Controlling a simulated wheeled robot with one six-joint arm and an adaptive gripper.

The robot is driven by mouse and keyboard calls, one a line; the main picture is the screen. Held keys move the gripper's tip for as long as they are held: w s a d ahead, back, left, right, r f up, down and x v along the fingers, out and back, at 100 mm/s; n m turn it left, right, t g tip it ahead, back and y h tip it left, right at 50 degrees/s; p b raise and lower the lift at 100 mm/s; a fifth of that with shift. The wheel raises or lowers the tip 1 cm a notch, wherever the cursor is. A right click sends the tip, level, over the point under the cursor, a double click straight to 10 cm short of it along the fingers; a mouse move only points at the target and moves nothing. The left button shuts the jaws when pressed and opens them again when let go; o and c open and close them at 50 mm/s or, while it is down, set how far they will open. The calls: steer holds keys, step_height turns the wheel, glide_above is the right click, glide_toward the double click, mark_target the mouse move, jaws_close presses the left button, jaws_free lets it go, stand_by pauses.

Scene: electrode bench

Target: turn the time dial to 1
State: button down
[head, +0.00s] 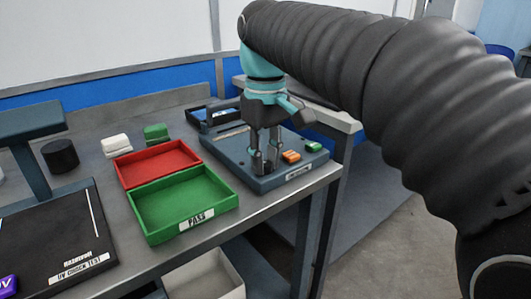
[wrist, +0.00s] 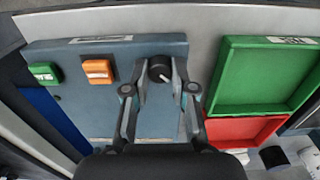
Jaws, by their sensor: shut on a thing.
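The time dial (wrist: 160,71) is a dark round knob with a white pointer line, on a blue-grey panel device (wrist: 60,53). In the wrist view the pointer slants toward the lower right. My gripper (wrist: 160,75) is shut on the dial, one finger on each side. In the head view my gripper (head: 264,165) reaches down onto the device (head: 290,178) from above, and its fingers largely hide the dial. The numbers around the dial cannot be read.
An orange switch (head: 291,156) and a green button (head: 313,146) sit on the device right of my gripper. A green PASS tray (head: 146,231) and a red tray (head: 122,178) stand close on the left. The bench's front edge is just before the device.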

mark_target(266, 162)
steer(key=c, duration=0.9)
jaws_free()
steer(key=shift+c, duration=0.2)
step_height(266, 162, up, 12)
steer(key=shift+d, duration=0.1)
steer(key=s+d+f+m+t, duration=0.2)
steer(key=s+d+f, duration=0.4)
steer(key=f, duration=0.5)
steer(key=shift+d+m+t, duration=0.4)
steer(key=shift+d+m, duration=0.3)
steer(key=shift+m, duration=0.1)
steer(key=s+d+f+m+t, duration=0.1)
steer(key=s+f, duration=0.1)
steer(key=f, duration=0.3)
steer(key=s+d+f+m+t, duration=0.1)
steer(key=s+d+f, duration=0.1)
steer(key=f, duration=0.3)
steer(key=s+d+f+m, duration=0.1)
steer(key=s+d+f, duration=0.1)
steer(key=s+f, duration=0.2)
steer(key=shift+s+f+t, duration=0.2)
steer(key=shift+f+t, duration=0.2)
steer(key=shift+f, duration=0.6)
steer(key=shift+c, duration=0.3)
